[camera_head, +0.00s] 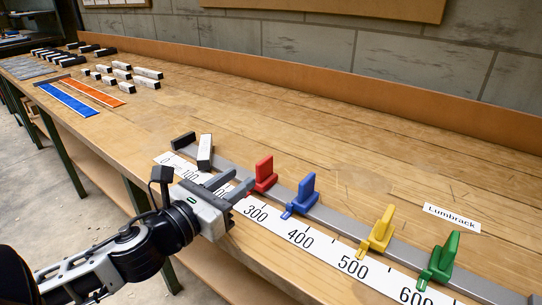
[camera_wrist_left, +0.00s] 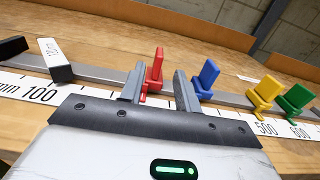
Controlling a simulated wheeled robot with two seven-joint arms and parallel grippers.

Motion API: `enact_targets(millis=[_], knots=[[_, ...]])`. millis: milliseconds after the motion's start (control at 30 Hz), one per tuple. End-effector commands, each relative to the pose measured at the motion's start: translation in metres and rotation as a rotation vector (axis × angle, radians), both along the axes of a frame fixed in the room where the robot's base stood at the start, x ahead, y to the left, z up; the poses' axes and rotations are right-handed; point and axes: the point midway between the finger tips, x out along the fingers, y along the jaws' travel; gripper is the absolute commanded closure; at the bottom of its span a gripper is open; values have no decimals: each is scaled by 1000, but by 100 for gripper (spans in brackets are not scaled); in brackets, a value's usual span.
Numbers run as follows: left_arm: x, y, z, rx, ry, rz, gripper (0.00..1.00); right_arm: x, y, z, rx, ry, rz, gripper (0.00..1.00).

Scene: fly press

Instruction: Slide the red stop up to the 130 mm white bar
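The red stop (camera_head: 264,174) stands upright on the grey rail, near the 300 mark of the white scale (camera_head: 322,246). The white bar (camera_head: 205,148) lies on the rail to its left, near the 100 mark, with bare rail between them. In the left wrist view its small label (camera_wrist_left: 54,50) is hard to read. My left gripper (camera_head: 243,178) is open, its fingers pointing at the rail in front of the red stop. In the left wrist view the red stop (camera_wrist_left: 155,72) shows between the spread fingers (camera_wrist_left: 158,90); contact cannot be told. My right gripper is not in view.
Blue (camera_head: 302,193), yellow (camera_head: 379,230) and green (camera_head: 441,260) stops stand farther right on the rail. A black block (camera_head: 183,140) is at the rail's left end. Several white and black bars (camera_head: 122,72) and coloured strips (camera_head: 70,100) lie far left. The bench behind the rail is mostly clear.

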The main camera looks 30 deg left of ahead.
Motion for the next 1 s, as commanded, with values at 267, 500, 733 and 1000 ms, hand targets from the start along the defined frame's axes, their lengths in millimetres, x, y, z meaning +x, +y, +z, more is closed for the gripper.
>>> enact_targets(millis=[267,500,733,1000], knots=[[45,-3,3,1,-5,1,67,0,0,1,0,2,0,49],[81,-6,2,0,-3,1,67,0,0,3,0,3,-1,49],[103,-8,1,0,-1,1,67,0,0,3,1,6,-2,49],[108,-9,0,1,1,0,67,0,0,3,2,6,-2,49]])
